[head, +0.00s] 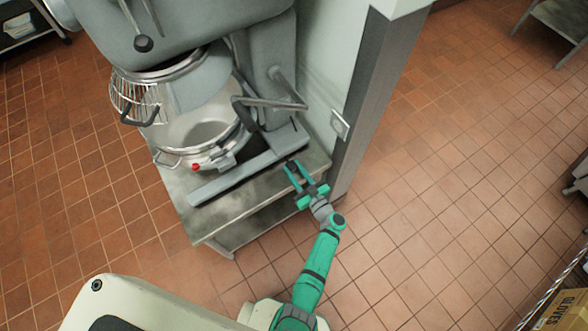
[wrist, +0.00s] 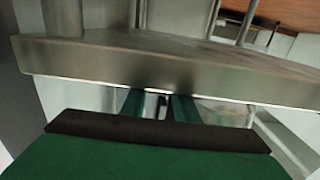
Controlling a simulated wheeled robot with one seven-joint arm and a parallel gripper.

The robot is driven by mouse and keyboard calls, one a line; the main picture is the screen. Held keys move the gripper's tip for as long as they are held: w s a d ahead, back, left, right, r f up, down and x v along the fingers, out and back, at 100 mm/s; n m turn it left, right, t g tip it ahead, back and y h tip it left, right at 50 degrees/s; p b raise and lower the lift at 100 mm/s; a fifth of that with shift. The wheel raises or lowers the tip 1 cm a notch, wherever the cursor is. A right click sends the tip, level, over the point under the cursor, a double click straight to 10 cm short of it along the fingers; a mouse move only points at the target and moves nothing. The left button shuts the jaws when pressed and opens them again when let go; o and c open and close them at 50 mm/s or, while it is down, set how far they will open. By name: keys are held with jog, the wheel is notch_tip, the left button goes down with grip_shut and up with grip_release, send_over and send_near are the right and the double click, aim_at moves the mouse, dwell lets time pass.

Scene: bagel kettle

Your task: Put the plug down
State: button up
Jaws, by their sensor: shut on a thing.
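My gripper (head: 294,172) is green and reaches over the right end of the metal table (head: 221,226), beside the mixer's base. Its two fingers are shut on the plug, a small dark piece between them that is hard to make out in the head view. In the wrist view the gripper (wrist: 160,104) points forward, with the dark plug (wrist: 162,112) between the green fingers. The table's metal edge (wrist: 150,66) crosses the wrist view and covers part of what lies beyond the fingertips. I cannot tell whether the plug touches the tabletop.
A large grey mixer (head: 270,60) with a steel bowl (head: 192,130) stands on the table. Tiled floor (head: 430,200) is open to the right. A glove box (head: 562,312) sits at the lower right.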

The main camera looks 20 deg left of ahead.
jog(key=o, duration=1.2)
jog(key=shift+c, duration=0.2)
